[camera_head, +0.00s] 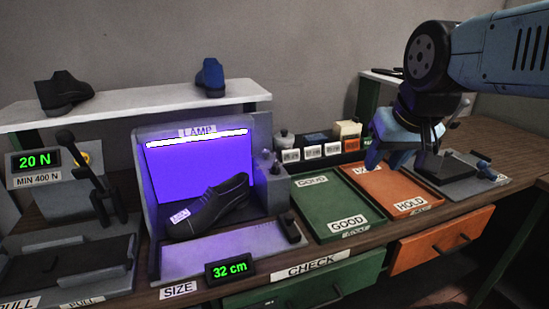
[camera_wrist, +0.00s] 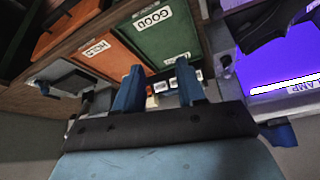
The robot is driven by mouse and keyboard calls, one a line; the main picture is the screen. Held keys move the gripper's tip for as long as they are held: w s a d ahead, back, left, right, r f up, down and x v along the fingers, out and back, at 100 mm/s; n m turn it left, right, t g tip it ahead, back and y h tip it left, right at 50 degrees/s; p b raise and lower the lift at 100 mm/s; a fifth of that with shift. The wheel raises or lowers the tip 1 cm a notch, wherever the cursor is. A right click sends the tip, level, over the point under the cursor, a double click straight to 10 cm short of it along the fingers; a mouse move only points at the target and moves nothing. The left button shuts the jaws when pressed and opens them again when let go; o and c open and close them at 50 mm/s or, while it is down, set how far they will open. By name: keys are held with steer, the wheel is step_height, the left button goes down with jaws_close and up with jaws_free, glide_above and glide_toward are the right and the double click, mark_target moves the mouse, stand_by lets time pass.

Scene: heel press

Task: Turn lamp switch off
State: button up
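The lamp (camera_head: 197,138) is lit, a bright white tube at the top of a grey booth with a violet-glowing back. It also shows in the wrist view at the right (camera_wrist: 285,85). A small grey knob-like fitting (camera_head: 268,160) stands on the booth's right side and may be the lamp switch; its position is too small to read. A dark shoe (camera_head: 215,207) with a label lies in the booth. My gripper (camera_head: 385,148) is over the orange HOLD tray, right of the booth and apart from it. In the wrist view its two blue fingers (camera_wrist: 160,85) stand apart with nothing held between them.
The green GOOD tray (camera_head: 311,218) and orange HOLD tray (camera_head: 365,178) lie right of the booth. Small labelled boxes (camera_head: 312,150) stand behind them. A lever press (camera_head: 90,190) is at the left, its display reading 20 N. A shelf (camera_head: 130,108) with shoes runs above.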

steer(key=w+a+r+m+g, duration=0.1)
steer(key=w+a+r, duration=0.1)
steer(key=w+a, duration=0.3)
steer(key=w+a+r+g, duration=0.2)
steer(key=w, duration=0.5)
steer(key=m+g, duration=0.2)
glide_above(276, 163)
step_height(276, 163, down, 4)
step_height(276, 163, down, 13)
steer(key=shift+a, duration=0.15)
steer(key=shift+c, duration=0.4)
jaws_close()
